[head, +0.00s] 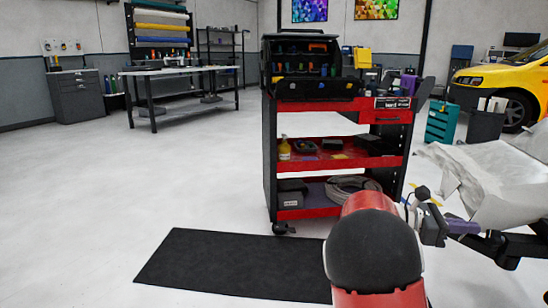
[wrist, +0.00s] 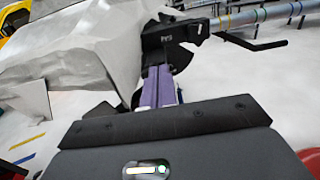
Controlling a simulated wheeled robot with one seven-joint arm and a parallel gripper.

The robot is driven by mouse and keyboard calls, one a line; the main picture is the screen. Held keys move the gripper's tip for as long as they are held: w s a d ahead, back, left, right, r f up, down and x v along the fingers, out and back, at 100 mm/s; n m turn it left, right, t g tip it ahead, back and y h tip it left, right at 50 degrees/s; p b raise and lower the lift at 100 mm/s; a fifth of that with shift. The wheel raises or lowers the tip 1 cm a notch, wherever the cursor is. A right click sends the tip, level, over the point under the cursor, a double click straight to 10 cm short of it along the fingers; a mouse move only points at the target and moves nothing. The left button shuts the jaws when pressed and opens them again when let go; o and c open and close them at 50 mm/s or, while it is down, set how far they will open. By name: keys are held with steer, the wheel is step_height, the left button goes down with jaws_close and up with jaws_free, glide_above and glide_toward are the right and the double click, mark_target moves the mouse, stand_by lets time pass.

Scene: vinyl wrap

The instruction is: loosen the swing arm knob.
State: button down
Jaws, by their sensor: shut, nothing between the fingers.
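My gripper shows in the wrist view with its two purple fingers (wrist: 158,86) pressed together and empty. In the head view the purple fingers (head: 462,227) point right, toward a black swing arm assembly (head: 492,244) on the stand. In the wrist view a black clamp-like part (wrist: 172,36) of that assembly lies just past the fingertips. I cannot tell whether they touch it. The knob itself is not clearly made out; it may be among these dark parts, partly hidden by the fingers. A thin black lever (wrist: 252,44) sticks out to the right of the clamp.
Pale crumpled wrap (head: 485,175) hangs over a part beside the fingers. A grey tube (wrist: 265,14) runs behind the clamp. A red tool cart (head: 388,106) stands ahead, with a black mat (head: 225,265) on the floor before it. Floor to the left is clear.

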mark_target(488, 230)
steer(key=shift+x, duration=2.45)
steer(key=shift+w+f, duration=0.15)
steer(key=shift+f, duration=0.05)
steer(key=shift+w+d+r+p, duration=0.15)
steer(key=shift+w+p, duration=0.35)
steer(key=shift+p, duration=1.15)
steer(key=shift+w+d+p, duration=0.15)
steer(key=shift+w+p, duration=0.35)
steer(key=shift+p, duration=1.1)
steer(key=shift+w+p, duration=0.25)
steer(key=shift+p, duration=0.35)
steer(key=shift+w+f, duration=0.1)
steer(key=shift+f, duration=0.2)
steer(key=shift+d+r+p, duration=0.1)
steer(key=shift+r+p, duration=0.1)
steer(key=shift+p, duration=0.3)
steer(key=shift+w+r+p, duration=0.2)
steer(key=shift+r+p, duration=0.05)
steer(key=shift+p, duration=0.15)
